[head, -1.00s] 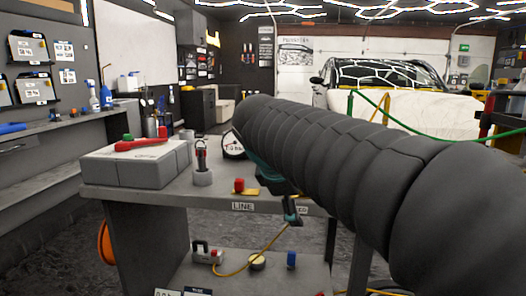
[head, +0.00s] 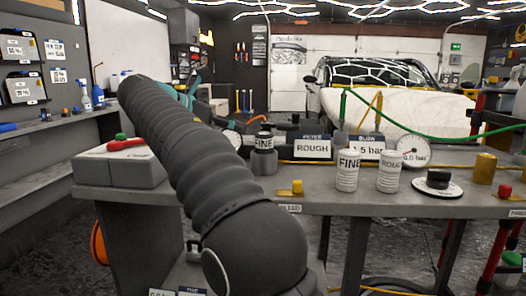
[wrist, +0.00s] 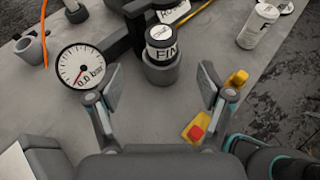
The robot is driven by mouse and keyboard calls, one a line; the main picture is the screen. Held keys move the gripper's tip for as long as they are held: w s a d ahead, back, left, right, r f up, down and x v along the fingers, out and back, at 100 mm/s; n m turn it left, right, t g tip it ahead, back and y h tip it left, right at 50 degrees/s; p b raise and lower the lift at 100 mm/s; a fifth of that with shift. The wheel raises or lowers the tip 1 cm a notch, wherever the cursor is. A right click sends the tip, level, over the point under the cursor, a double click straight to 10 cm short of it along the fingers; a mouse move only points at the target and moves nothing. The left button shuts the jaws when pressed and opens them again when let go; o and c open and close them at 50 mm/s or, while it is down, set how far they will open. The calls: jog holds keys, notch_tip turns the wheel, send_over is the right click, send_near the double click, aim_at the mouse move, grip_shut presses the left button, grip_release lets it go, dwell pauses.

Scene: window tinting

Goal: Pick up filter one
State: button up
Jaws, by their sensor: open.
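A black-and-white filter labelled FINE (head: 264,140) stands upright in a grey holder (head: 263,161) on the bench. It also shows in the wrist view (wrist: 161,45), in its holder (wrist: 161,70). Two white canisters, one marked FINE (head: 347,171) and one marked ROUGH (head: 390,172), stand to its right in the head view. I see no "one" marking on any of them. My gripper (wrist: 161,82) is open and empty in the wrist view, with the held filter ahead, centred between the fingers. In the head view my arm hides most of the gripper.
A pressure gauge (wrist: 80,66) lies just left of the filter holder. A yellow piece with a red button (wrist: 195,131) sits near the right finger. A ROUGH sign (head: 312,148) and a second gauge (head: 413,151) stand on the bench (head: 340,203). A grey box (head: 120,170) is at left.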

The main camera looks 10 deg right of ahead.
aim_at(257, 135)
jog(key=x, duration=0.4)
jog(key=b+x, duration=0.1)
jog(key=x, duration=0.3)
jog(key=b+x, duration=0.1)
jog(key=x, duration=0.2)
jog(key=shift+d+f, duration=0.3)
jog(key=shift+f, duration=0.15)
jog(key=c, duration=1.3)
